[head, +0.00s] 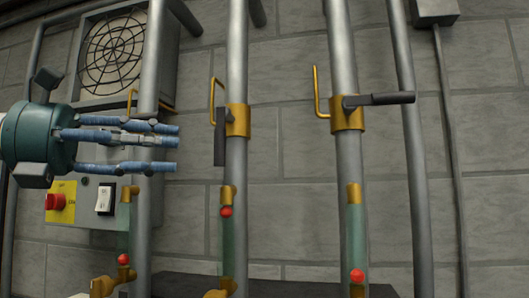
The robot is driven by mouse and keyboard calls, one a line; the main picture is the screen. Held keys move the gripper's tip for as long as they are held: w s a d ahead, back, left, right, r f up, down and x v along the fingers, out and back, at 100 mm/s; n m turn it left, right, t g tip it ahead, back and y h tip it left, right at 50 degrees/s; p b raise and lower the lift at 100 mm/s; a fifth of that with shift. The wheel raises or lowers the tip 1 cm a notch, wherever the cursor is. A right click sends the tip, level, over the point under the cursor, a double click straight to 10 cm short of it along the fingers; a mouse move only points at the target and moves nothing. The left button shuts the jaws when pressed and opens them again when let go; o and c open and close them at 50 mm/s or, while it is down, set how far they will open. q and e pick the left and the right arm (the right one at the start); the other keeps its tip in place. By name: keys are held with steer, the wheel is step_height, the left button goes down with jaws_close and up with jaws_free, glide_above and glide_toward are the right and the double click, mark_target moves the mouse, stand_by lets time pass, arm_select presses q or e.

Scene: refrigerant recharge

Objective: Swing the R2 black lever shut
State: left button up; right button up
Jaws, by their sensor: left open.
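Three grey upright pipes carry brass valve fittings, and no R2 label can be read. The middle valve (238,120) has a black lever (220,137) hanging straight down along its pipe. The right valve (347,116) has a black lever (387,98) pointing right, across its pipe. A brass hook rises beside each of these two valves. At the left pipe (151,65) part of a brass hook shows; its valve and any lever are hidden behind my gripper. My left gripper (177,148) has its blue fingers open and pointing right, left of the middle lever and apart from it. My right gripper is out of view.
Sight tubes with red balls (226,212) stand below the valves. A fan unit (115,55) is on the wall at upper left. Below it, a panel holds a red button (55,202) and a white switch (105,199). Thinner pipes run at the right.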

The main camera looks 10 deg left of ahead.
mark_target(220, 147)
arm_select(q)
steer(key=p+x, duration=0.1)
steer(key=x, duration=0.2)
steer(key=p+x, duration=0.1)
steer(key=x, duration=0.2)
steer(key=p+x, duration=0.1)
steer(key=x, duration=0.2)
steer(key=shift+d+r+p, duration=0.25)
steer(key=shift+d+p, duration=0.05)
steer(key=shift+p, duration=0.05)
steer(key=shift+s+a+f, duration=0.1)
steer(key=shift+a, duration=0.1)
steer(key=shift+d, duration=0.1)
jaws_close()
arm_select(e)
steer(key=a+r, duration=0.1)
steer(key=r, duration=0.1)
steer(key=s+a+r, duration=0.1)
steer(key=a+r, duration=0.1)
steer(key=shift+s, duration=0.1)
